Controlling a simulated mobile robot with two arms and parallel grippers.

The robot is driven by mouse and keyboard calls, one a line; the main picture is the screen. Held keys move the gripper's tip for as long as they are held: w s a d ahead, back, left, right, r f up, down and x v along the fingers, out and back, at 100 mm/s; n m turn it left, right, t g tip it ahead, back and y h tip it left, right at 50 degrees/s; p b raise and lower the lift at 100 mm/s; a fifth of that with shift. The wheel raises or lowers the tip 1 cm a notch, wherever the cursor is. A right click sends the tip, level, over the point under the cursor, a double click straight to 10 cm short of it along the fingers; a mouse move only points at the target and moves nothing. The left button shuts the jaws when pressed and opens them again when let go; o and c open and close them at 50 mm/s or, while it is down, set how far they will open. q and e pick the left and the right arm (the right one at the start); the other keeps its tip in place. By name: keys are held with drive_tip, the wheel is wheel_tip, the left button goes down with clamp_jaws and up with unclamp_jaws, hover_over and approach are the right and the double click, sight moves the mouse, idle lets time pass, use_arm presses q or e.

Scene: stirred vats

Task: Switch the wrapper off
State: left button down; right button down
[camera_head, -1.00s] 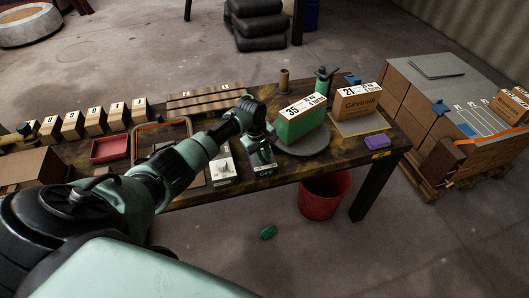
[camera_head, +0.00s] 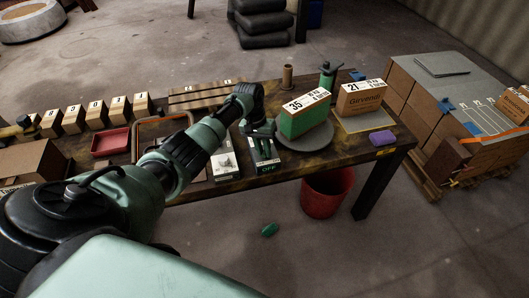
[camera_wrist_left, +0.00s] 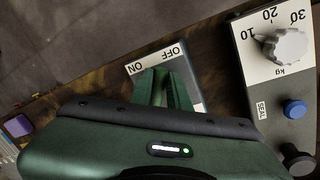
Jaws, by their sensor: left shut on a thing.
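The wrapper's grey turntable (camera_head: 318,141) stands just right of the plate and carries a box marked 35 (camera_head: 304,118) with green sides. My right gripper is not in view.
A dial box (camera_head: 225,166) with a blue button (camera_wrist_left: 294,109) stands close left of the plate. A box marked 21 (camera_head: 361,97) and a purple block (camera_head: 382,138) are at the right. Several numbered boxes stand left. A red bin (camera_head: 326,196) is on the floor.

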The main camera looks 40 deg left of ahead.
use_arm(q)
drive_tip(key=shift+m+b, duration=0.45)
drive_tip(key=shift+m, duration=0.65)
drive_tip(key=c, duration=1.3)
unclamp_jaws()
drive_tip(key=shift+a, duration=0.1)
drive_tip(key=shift+c, duration=0.2)
wheel_tip(320, 180, up, 8)
drive_tip(key=a, duration=0.1)
drive_tip(key=shift+a+f, duration=0.15)
drive_tip(key=shift+a, duration=0.1)
